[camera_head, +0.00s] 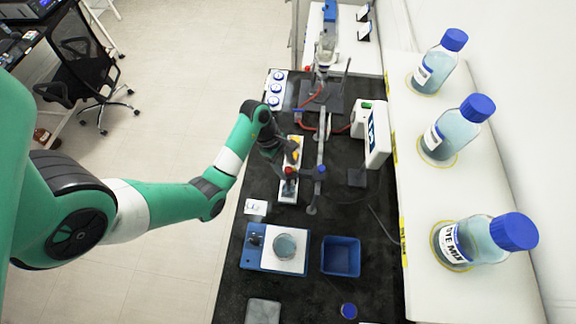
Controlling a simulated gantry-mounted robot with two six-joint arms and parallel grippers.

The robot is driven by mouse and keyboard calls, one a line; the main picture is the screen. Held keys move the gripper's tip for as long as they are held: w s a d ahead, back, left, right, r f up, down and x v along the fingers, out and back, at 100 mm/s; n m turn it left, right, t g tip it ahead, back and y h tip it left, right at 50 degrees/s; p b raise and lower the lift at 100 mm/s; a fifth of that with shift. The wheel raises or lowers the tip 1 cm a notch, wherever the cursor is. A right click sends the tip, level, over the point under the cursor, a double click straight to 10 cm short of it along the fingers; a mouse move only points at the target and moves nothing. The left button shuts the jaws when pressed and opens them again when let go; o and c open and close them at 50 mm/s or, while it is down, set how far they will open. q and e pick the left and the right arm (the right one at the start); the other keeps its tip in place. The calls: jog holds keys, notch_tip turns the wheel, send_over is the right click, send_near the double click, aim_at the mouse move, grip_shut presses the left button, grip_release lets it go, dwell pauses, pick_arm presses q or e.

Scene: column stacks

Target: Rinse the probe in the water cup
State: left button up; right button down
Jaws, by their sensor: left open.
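My left gripper (284,156) is dark and small in the head view, at the end of the green and white arm that comes in from the left. It is open, over a narrow white holder (288,194) on the black bench. A small dark cup-like item (289,186) with a red part above it stands on the front of this holder, just below the gripper. I cannot tell whether this is the water cup. The probe cannot be made out clearly; the gripper and arm hide part of the holder. My right gripper is out of view.
A blue scale (258,262) with a round dish (285,246) and a blue bin (341,257) stand in front. A metal stand rod (318,160) and a white instrument (371,132) are to the right. Several blue-capped bottles line the right shelf (420,200).

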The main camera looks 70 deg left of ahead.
pick_arm(q)
grip_shut()
dwell(1.3)
